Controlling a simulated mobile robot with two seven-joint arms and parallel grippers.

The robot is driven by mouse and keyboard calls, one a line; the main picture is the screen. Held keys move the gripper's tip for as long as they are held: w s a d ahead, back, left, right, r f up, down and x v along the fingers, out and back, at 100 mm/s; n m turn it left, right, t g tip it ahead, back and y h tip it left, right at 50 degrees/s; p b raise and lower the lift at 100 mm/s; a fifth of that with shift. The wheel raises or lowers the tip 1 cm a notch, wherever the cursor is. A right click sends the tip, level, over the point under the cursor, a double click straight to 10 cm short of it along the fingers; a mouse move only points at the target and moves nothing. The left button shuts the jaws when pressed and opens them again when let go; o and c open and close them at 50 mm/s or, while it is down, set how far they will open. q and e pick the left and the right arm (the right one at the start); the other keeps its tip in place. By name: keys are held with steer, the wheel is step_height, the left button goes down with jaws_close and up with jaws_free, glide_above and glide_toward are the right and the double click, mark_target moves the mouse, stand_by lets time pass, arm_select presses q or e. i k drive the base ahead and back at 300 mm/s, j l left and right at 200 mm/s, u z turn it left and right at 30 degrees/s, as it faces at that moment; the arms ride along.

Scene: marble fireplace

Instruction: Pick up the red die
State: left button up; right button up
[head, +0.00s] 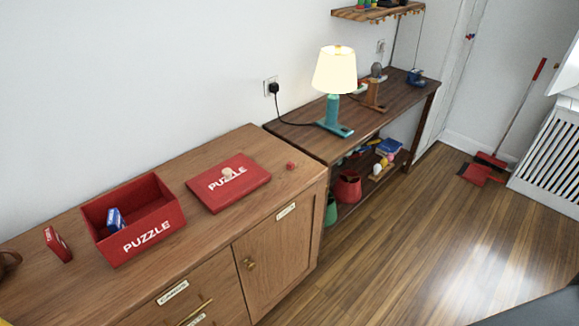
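A small red object (290,165), which looks like the red die, lies on the wooden cabinet top (160,160) near its right end. It is too small to make out any pips. It sits apart from the flat red PUZZLE lid (250,182), to its right. Nothing covers it. Neither of my grippers shows in the head view.
A small pale object (228,173) is on the lid. A lit lamp (334,82) stands on the adjoining table. The floor (430,230) in front is clear.

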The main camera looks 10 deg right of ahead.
mark_target(290, 165)
steer(key=i+l, duration=0.1)
steer(key=l, duration=0.35)
steer(key=i+l, duration=0.1)
steer(key=l, duration=0.3)
steer(key=i+l, duration=0.15)
steer(key=l, duration=0.3)
steer(key=i+l, duration=0.1)
steer(key=l, duration=0.35)
steer(key=i+l, duration=0.1)
steer(key=l, duration=0.3)
